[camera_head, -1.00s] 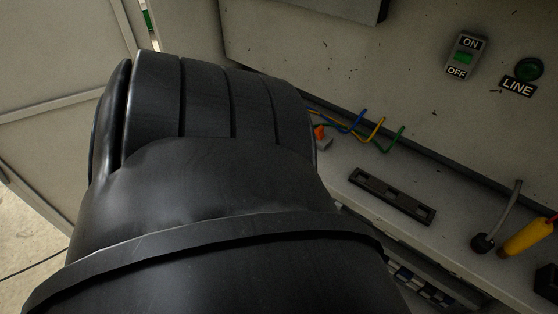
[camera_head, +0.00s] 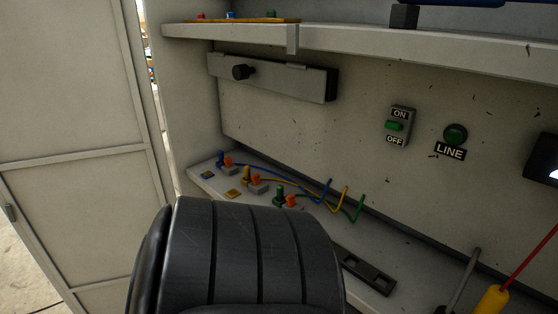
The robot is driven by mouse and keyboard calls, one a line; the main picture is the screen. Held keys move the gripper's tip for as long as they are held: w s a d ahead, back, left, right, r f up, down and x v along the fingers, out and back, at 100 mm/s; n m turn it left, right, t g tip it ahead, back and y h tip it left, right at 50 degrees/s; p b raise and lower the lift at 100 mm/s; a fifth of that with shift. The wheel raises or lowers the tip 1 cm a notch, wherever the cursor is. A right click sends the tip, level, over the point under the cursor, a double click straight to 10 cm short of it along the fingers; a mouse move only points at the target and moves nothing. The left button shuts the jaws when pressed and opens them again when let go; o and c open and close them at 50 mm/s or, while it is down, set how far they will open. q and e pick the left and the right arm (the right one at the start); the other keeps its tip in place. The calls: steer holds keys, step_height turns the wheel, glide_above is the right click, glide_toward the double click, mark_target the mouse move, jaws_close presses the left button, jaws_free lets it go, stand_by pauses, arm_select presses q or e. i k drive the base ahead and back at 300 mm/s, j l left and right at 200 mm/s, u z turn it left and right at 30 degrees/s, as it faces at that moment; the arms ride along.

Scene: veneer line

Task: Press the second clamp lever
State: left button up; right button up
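Three small clamps with orange levers sit in a row on the light ledge (camera_head: 205,181) in the head view. The first orange lever (camera_head: 228,161) is beside a blue post, the middle orange lever (camera_head: 254,180) is beside a yellow post (camera_head: 246,173), and the third orange lever (camera_head: 291,201) is beside a green post (camera_head: 279,195). Blue, yellow and green wires run from them to the right. The levers are too small to judge whether up or down. A large black link of my arm fills the lower middle and hides part of the ledge. Neither gripper shows.
An ON/OFF switch (camera_head: 398,126) and a green LINE lamp (camera_head: 455,135) are on the back panel. A black slotted plate (camera_head: 367,272) and a yellow-handled tool (camera_head: 491,300) lie at right.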

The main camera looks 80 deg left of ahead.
mark_target(256, 179)
steer(key=l+u, duration=0.15)
steer(key=u, duration=1.15)
steer(key=i+l, duration=0.05)
